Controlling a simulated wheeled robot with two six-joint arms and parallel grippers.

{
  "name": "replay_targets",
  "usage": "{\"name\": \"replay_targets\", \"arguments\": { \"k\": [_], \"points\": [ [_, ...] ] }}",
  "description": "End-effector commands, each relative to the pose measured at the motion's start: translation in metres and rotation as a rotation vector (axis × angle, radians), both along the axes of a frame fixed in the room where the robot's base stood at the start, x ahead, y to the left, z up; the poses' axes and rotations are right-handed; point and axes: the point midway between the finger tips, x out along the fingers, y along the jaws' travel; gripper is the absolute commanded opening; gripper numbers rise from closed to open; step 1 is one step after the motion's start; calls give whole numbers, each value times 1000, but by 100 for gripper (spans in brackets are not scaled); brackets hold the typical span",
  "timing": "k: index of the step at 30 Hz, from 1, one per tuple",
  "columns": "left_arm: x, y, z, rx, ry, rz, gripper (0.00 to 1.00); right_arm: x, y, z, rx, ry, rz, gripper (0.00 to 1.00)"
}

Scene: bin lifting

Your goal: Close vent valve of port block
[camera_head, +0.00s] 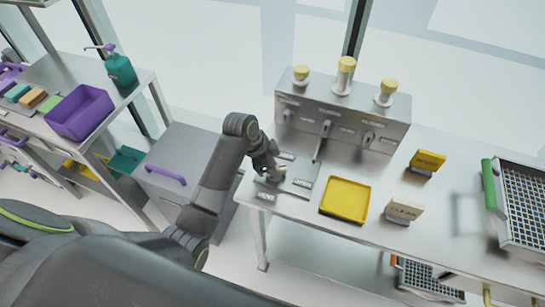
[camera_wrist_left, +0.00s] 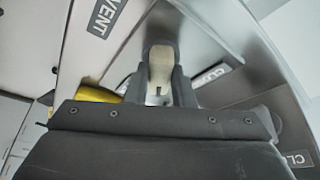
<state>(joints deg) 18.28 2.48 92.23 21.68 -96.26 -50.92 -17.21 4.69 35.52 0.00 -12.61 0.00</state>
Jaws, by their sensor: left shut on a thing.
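My left gripper (camera_head: 270,174) reaches in from the left, over the left end of the steel table. In the left wrist view its fingers (camera_wrist_left: 160,90) are shut on a pale, rounded valve handle (camera_wrist_left: 160,64). A VENT label (camera_wrist_left: 107,17) lies on the metal surface to the left of the handle. In the head view a low grey metal block (camera_head: 302,172) with labels lies under the gripper, which hides the handle. My right gripper is not in view.
Behind the gripper stands a steel housing (camera_head: 345,115) with several levers and yellow-capped posts. A shelf with a purple bin (camera_head: 80,111) is left.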

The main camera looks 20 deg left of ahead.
Motion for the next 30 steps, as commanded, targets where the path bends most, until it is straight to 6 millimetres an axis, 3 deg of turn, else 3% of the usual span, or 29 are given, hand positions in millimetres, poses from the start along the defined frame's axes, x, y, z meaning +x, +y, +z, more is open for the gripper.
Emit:
{"name": "replay_targets", "arguments": {
  "k": [1,10,30],
  "points": [
    [-2,-1,6,-2,4,46,0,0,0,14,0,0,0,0],
    [-3,-2,3,-1,3,331,0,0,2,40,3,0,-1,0],
    [-3,-5,0,-2,-1,891,0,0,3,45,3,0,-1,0]
  ]
}}
